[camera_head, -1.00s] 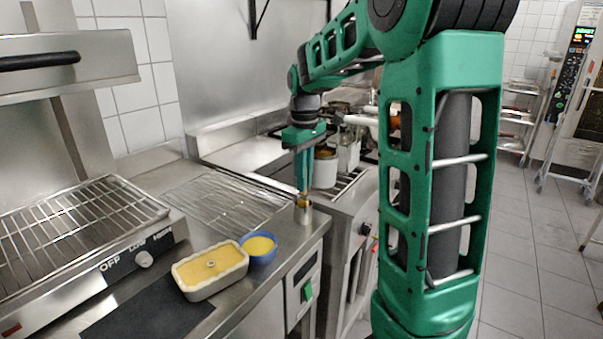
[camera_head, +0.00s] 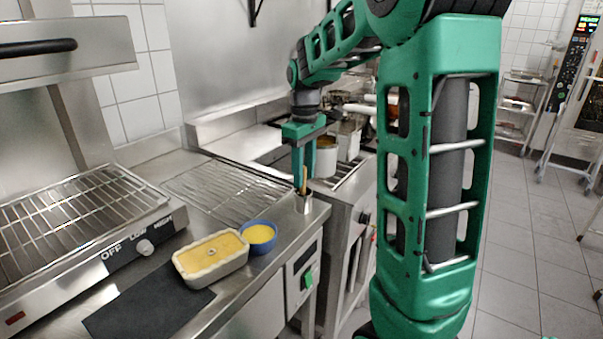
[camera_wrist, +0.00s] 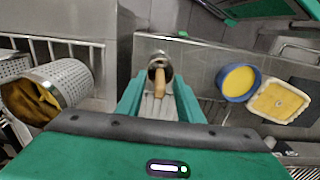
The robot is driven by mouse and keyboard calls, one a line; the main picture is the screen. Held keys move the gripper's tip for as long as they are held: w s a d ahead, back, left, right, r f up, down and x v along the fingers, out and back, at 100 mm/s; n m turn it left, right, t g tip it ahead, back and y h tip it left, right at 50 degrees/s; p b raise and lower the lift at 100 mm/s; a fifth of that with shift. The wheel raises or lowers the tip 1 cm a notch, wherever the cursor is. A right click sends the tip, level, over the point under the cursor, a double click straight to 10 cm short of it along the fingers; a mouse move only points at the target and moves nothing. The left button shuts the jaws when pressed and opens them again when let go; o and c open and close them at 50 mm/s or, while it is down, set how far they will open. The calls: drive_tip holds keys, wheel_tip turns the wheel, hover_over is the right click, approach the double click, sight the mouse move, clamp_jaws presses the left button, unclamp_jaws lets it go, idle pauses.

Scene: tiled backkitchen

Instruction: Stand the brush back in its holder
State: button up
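The brush (camera_head: 303,180) stands nearly upright in its holder (camera_head: 303,204), a small metal cup at the worktop's front right corner. Only its wooden handle shows; its lower end is hidden inside the cup. In the wrist view the handle (camera_wrist: 160,80) rises from the round mouth of the holder (camera_wrist: 160,60). My gripper (camera_head: 304,184) is right above the holder, pointing down, with its fingers around the upper handle. In the wrist view my gripper (camera_wrist: 158,100) is open, with a gap between the handle and each finger.
A blue bowl (camera_head: 259,237) and a rectangular dish (camera_head: 211,258), both with yellow contents, stand left of the holder. A dark mat (camera_head: 150,303) lies in front of the grill (camera_head: 85,215). Perforated containers (camera_wrist: 65,83) are close on the left in the wrist view.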

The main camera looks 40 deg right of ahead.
wheel_tip(320, 180, up, 11)
drive_tip(key=shift+w+f, duration=0.1)
drive_tip(key=shift+f, duration=0.05)
idle(0.4)
idle(0.9)
